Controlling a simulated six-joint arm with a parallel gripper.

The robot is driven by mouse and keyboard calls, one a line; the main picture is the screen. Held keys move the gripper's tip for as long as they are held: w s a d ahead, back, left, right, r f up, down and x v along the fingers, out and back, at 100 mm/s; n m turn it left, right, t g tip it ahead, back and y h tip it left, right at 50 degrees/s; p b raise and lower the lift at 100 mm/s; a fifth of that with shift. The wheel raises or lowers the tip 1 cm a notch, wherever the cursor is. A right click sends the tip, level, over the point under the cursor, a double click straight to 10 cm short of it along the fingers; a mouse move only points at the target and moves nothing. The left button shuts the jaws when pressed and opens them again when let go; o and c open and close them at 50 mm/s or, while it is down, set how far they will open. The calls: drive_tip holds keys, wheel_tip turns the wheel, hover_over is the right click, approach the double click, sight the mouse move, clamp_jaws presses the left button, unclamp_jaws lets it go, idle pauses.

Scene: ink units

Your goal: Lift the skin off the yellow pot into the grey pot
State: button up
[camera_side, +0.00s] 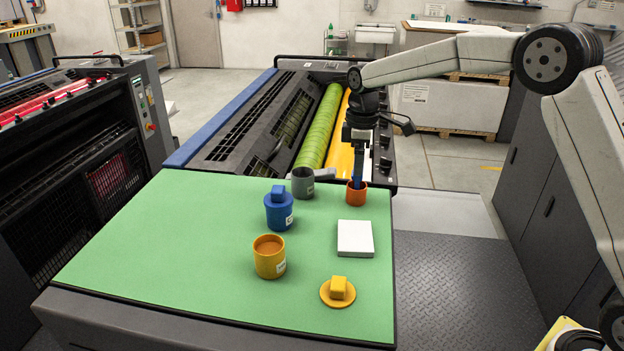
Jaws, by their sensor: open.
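The yellow pot (269,262) stands open near the front middle of the green mat, with a brownish-orange surface inside its rim. Its contents are too small to tell more. The grey pot (302,186) stands farther back, with a grey piece sticking out to its right. A small orange-red cup (356,196) stands at the back right, with a blue upright piece (357,182) rising from it. My gripper (360,174) points down directly above this cup, at the blue piece. It is open; whether its fingers touch the blue piece I cannot tell.
A blue lidded pot (279,214) stands between the yellow and grey pots. A white block (355,239) lies to the right, and a yellow lid (338,294) lies at the front right. The left side of the green mat (165,245) is clear. Press rollers lie behind.

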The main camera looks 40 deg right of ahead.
drive_tip(key=shift+f, duration=0.35)
clamp_jaws()
idle(0.3)
